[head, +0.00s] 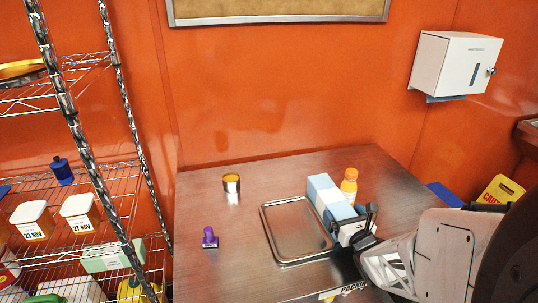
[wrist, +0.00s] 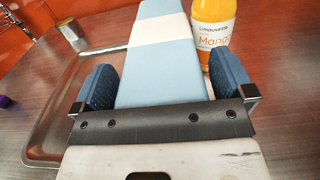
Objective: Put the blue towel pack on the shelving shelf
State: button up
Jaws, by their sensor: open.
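The blue towel pack (head: 327,193), light blue with a white band, stands on the steel table at the right side of the metal tray. It fills the middle of the wrist view (wrist: 163,70). My gripper (head: 358,224) is at the near end of the pack. In the wrist view my gripper (wrist: 165,85) is open, with one blue-padded finger on each side of the pack. I cannot tell whether the fingers touch it. The wire shelving shelf (head: 95,185) stands at the left, holding white tubs and a dark blue bottle on its middle level.
An orange mango bottle (head: 349,187) stands close to the right of the pack. The metal tray (head: 268,235) lies to its left and looks empty. A can (head: 232,186) and a purple item (head: 209,238) stand further left. A shelving post (head: 75,130) fronts the shelves.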

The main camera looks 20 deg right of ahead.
dwell(0.4)
jog(key=c, duration=1.1)
jog(key=shift+r, duration=0.1)
notch_tip(320, 180, up, 18)
dwell(0.7)
